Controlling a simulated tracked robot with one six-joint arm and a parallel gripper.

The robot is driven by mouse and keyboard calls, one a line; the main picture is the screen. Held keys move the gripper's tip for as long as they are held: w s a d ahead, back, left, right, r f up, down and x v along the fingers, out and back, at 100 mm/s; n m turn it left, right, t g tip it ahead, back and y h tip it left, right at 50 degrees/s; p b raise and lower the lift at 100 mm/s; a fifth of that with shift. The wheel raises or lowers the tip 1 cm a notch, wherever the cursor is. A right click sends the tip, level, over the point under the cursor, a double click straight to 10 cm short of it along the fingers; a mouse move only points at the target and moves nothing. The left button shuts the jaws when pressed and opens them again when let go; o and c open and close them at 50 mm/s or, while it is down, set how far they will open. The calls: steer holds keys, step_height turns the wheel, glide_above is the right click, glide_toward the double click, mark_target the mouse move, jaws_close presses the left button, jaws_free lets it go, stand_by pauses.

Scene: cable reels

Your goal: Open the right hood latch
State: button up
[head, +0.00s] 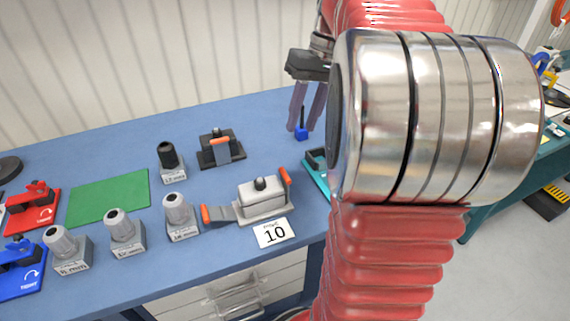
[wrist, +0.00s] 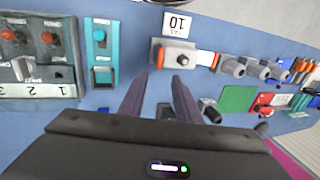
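The grey connector hood (head: 262,200) sits on the blue bench behind a card marked 10. The wrist view shows the hood (wrist: 180,56) upside down, beyond my fingertips. Its right latch (head: 285,177) has an orange tip and stands up close against the hood's right end; in the wrist view this latch (wrist: 160,55) is at the hood's left. The left latch (head: 207,213) lies swung outward, away from the hood. My gripper (head: 303,128) is above the bench, behind and right of the hood. Its two purple fingers (wrist: 159,80) are apart, with nothing between them.
A black base with an orange-tipped handle (head: 220,148) stands behind the hood. Several labelled cylinders and a green mat (head: 110,197) are to the left. A teal-based device (head: 315,168) is just right of the hood. A panel with red buttons (wrist: 38,60) shows in the wrist view.

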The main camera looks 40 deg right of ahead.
mark_target(286, 173)
steer(key=shift+f, duration=0.1)
steer(key=x, duration=1.3)
steer(key=shift+f, duration=0.35)
jaws_close()
